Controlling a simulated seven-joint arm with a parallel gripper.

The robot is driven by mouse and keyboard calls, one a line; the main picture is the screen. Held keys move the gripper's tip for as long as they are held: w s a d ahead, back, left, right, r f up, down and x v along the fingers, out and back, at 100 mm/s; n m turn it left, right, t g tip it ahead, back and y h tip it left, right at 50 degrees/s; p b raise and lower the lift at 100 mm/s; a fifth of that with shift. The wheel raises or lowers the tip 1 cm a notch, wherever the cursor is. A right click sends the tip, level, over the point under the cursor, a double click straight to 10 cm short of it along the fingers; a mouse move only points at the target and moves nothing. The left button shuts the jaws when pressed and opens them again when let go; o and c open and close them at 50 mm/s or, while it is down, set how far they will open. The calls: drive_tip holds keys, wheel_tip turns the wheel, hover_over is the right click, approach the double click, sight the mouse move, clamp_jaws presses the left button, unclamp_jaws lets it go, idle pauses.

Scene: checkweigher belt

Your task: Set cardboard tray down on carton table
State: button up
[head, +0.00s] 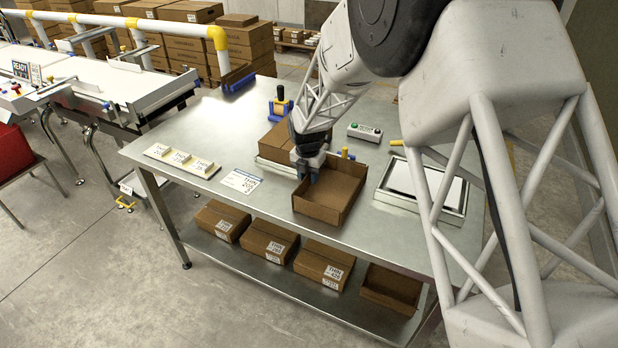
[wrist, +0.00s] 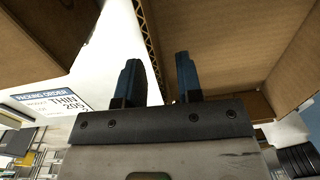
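The cardboard tray (head: 348,205) is an open, shallow brown box at the middle of the carton table (head: 222,216). It looks level and appears to rest on the steel top, though a small gap beneath it cannot be ruled out. My gripper (head: 308,175) is at its back left wall. In the wrist view, the two blue-black fingers (wrist: 158,82) stand apart. The tray's corrugated wall edge (wrist: 151,45) runs between them, with a visible gap on the left finger's side. The lower fingertips are partly hidden in the head view.
A closed carton (head: 278,140) stands just behind the tray. A framed scale-like plate (head: 398,200) lies to the right, a packing order sheet (head: 241,181) to the left. A button box (head: 364,132) sits behind. Several cartons (head: 268,241) fill the lower shelf.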

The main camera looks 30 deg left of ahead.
wheel_tip(320, 180, up, 7)
drive_tip(key=shift+a, duration=0.15)
idle(0.4)
idle(0.8)
drive_tip(key=shift+d+r, duration=0.15)
drive_tip(key=shift+d, duration=0.1)
drive_tip(key=s+d+r+m, duration=0.3)
drive_tip(key=d+r+m, duration=0.3)
drive_tip(key=d, duration=0.5)
drive_tip(key=s+d+r+m+t, duration=0.1)
drive_tip(key=s+d+r+m, duration=0.35)
drive_tip(key=d, duration=0.65)
drive_tip(key=s+d+r+m, duration=0.1)
drive_tip(key=d+r+m, duration=0.65)
drive_tip(key=d, duration=0.35)
drive_tip(key=s+d+m, duration=0.9)
drive_tip(key=s+d, duration=0.1)
drive_tip(key=s, duration=0.3)
drive_tip(key=s+d+r+m+t, duration=0.1)
drive_tip(key=s+d+m, duration=0.8)
drive_tip(key=s+d, duration=0.2)
drive_tip(key=shift+s+r+t, duration=0.3)
drive_tip(key=shift+s, duration=0.7)
